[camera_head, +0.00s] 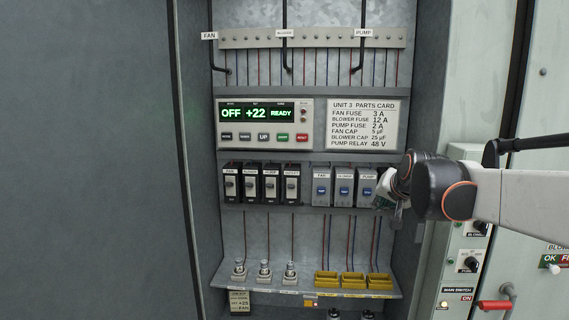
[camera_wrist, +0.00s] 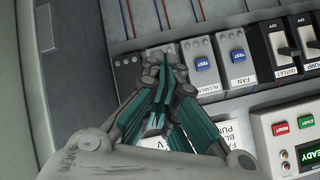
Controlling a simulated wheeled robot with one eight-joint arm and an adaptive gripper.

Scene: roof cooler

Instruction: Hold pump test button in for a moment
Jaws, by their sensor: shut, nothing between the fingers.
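The pump module (camera_head: 366,198) is the rightmost of three grey modules in the head view, and its blue test button (camera_head: 367,189) shows just left of my gripper. My gripper (camera_head: 382,200) is shut and empty, close to the module's right side. In the wrist view my shut fingers (camera_wrist: 162,66) cover most of the pump module, and its button is hidden there. Whether the fingertips touch anything cannot be told. The blower test button (camera_wrist: 202,62) and fan test button (camera_wrist: 237,58) show beside the fingers.
Several black switches (camera_head: 260,185) stand left of the modules. A control panel (camera_head: 264,123) above reads OFF, +22, READY. A parts card (camera_head: 362,124) is beside it. The cabinet's right wall (camera_head: 405,245) is close to my gripper.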

